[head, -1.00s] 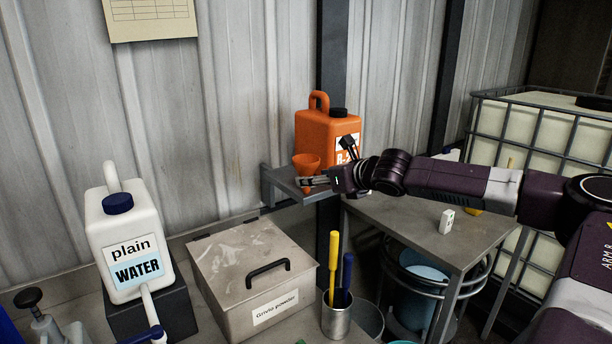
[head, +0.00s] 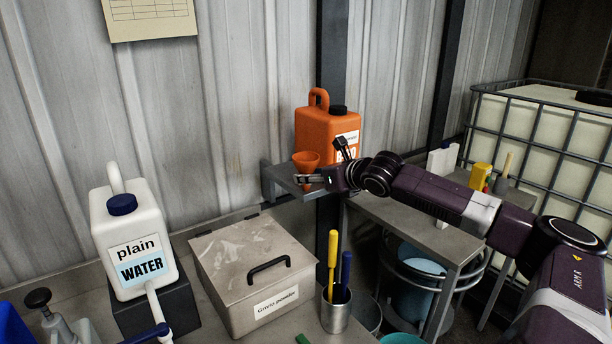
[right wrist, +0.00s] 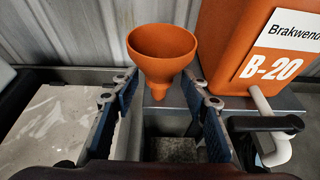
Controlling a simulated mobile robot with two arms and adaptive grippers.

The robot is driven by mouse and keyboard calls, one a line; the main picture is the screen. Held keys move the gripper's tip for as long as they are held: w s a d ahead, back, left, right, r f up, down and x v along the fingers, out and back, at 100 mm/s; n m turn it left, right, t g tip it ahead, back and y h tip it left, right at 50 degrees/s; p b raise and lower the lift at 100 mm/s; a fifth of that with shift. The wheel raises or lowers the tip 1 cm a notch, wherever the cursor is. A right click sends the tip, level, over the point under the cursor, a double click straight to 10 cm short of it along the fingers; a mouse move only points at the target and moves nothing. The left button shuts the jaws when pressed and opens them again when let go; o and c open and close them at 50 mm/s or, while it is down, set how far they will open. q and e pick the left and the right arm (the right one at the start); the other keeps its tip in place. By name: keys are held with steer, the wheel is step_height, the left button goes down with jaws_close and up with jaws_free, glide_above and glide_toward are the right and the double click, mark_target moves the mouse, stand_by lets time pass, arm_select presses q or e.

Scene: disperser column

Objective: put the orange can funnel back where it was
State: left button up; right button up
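The orange funnel (head: 305,160) is upright, wide mouth up, at the left end of the small grey wall shelf (head: 284,182). It also shows in the right wrist view (right wrist: 160,55), spout down; I cannot tell what the spout's tip rests in. The orange can (head: 318,128), labelled B-20, stands just behind and right of it. My right gripper (head: 322,164) is open at the shelf's front edge. In the right wrist view its fingers (right wrist: 160,105) stand well apart on either side of the spout, with no contact visible. My left gripper is out of view.
Below are a steel box labelled Grivlo powder (head: 255,270), a cup with blue and yellow tools (head: 336,312) and a white water can (head: 130,230). A caged tank (head: 550,130) stands at right.

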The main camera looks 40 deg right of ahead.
steer(key=c, duration=1)
steer(key=shift+r, duration=0.1)
